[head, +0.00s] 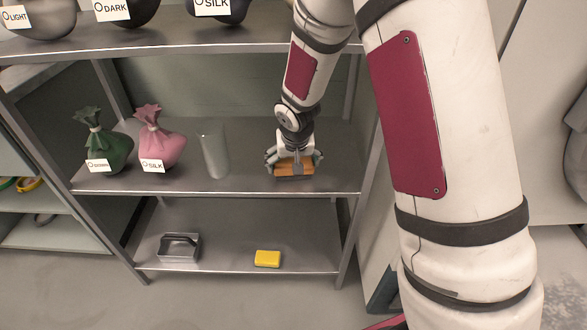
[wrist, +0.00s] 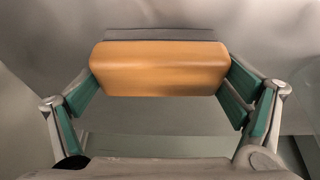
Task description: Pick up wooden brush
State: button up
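The wooden brush (head: 294,169) is an orange-brown block at the middle shelf's right part. In the wrist view the brush (wrist: 160,70) lies crosswise, with a grey strip along its far side. My gripper (head: 294,160) reaches down over it from above. In the wrist view, the green finger pads of my gripper (wrist: 160,82) meet the left and right ends of the brush, with no clear gap. The gripper looks shut on it. I cannot tell whether the brush touches the shelf.
Below are a metal box (head: 180,248) and a yellow block (head: 267,259). The upper shelf (head: 180,45) hangs above; a post borders the right.

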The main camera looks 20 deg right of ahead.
jog(key=shift+r, duration=0.1)
jog(key=shift+r, duration=0.25)
notch_tip(320, 180, up, 3)
jog(key=shift+r+p, duration=0.1)
jog(key=shift+p, duration=0.75)
jog(key=s+r+b, duration=0.1)
jog(key=s+b, duration=0.3)
jog(key=s, duration=1.2)
jog(key=shift+a, duration=0.3)
